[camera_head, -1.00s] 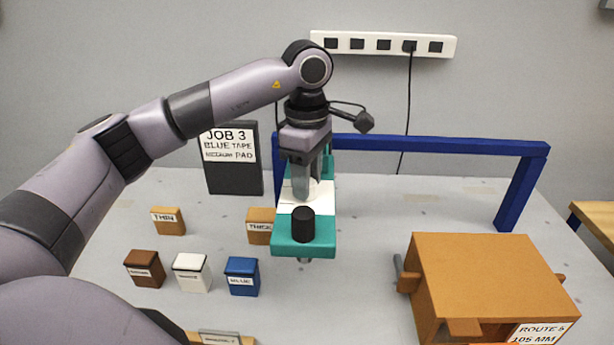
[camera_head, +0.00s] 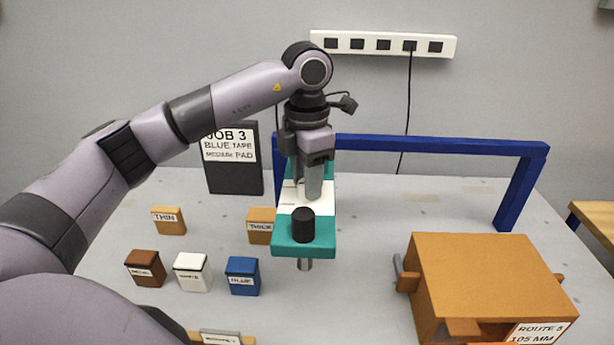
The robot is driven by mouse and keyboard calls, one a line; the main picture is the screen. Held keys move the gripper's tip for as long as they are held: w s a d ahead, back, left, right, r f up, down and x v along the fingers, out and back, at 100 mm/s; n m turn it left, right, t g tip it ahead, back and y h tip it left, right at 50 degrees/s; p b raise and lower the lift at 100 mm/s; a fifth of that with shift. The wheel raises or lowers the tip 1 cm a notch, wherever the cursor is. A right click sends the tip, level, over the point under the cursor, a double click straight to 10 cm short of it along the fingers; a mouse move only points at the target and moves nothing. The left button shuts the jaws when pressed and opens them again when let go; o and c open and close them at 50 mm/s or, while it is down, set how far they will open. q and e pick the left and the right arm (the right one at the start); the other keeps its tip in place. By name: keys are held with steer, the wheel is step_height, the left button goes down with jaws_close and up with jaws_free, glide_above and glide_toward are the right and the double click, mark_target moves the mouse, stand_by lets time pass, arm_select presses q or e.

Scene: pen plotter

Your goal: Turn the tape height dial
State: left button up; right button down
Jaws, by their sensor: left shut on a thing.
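The teal carriage (camera_head: 285,247) of the plotter has a white plate (camera_head: 287,202) on top and a black round knob (camera_head: 303,225) near its front end. My left gripper (camera_head: 314,192) points down onto the white plate, behind the black knob. Its fingers are shut on a small pale part, which I take to be the tape height dial; fingers and wrist hide most of it. A metal tip (camera_head: 305,264) sticks out below the carriage front. My right gripper is not in view.
A blue gantry frame (camera_head: 440,146) stands behind. Brown, white and blue (camera_head: 242,277) labelled boxes, and THIN (camera_head: 169,221) and THICK (camera_head: 260,226) blocks, sit left. A job sign (camera_head: 234,178) stands at the back. An orange-brown box (camera_head: 490,280) stands at right.

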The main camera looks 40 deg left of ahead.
arm_select(q)
steer(key=shift+n, duration=1.1)
steer(key=o, duration=1)
steer(key=shift+o, duration=0.2)
step_height(320, 180, up, 7)
steer(key=shift+r, duration=0.1)
